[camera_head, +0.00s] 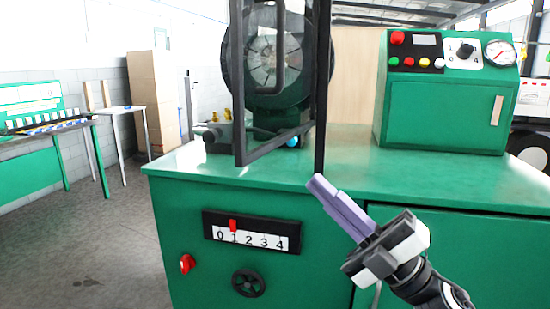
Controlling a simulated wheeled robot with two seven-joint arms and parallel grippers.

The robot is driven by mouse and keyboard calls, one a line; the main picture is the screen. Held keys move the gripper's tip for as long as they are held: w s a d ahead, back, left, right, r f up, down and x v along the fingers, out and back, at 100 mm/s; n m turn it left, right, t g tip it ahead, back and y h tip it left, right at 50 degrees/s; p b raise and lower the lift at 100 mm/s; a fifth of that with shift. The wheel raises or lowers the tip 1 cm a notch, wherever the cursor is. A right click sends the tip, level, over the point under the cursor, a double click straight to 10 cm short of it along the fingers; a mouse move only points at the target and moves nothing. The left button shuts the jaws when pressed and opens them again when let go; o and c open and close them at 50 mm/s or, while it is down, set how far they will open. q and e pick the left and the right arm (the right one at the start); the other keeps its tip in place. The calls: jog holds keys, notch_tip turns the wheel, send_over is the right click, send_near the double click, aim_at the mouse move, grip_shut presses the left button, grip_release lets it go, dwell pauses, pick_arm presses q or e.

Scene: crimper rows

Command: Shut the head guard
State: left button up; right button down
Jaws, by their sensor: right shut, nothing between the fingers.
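The head guard (239,130) is a dark rectangular frame in front of the round dark crimper head (265,60). It stands swung out at an angle towards me, its lower left corner over the front edge of the green bench top. Its right side is by a dark upright post (321,90); its top is cut off by the picture. My right gripper (320,187), with purple fingers, is shut and empty. It is at the front edge of the bench, below the post and to the right of the guard's lower corner. My left gripper is out of view.
A green control box (440,120) with buttons and a gauge stands at the right on the bench top (400,165). The cabinet front has a 0-to-4 scale (250,239), a red knob (187,263) and a black handwheel (248,282). The floor at the left is clear.

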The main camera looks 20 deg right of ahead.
jog(key=s+a+r+n+g+y+b, duration=0.3)
jog(key=s+r+n+g, duration=0.55)
jog(key=n, duration=0.85)
jog(key=n+t+h, duration=0.2)
jog(key=n+h, duration=0.1)
jog(key=h, duration=0.4)
send_near(255, 135)
jog(key=p+x, duration=0.1)
jog(key=x, duration=0.4)
jog(key=shift+w+a, duration=0.45)
jog(key=shift+w, duration=0.05)
jog(key=shift+p, duration=0.3)
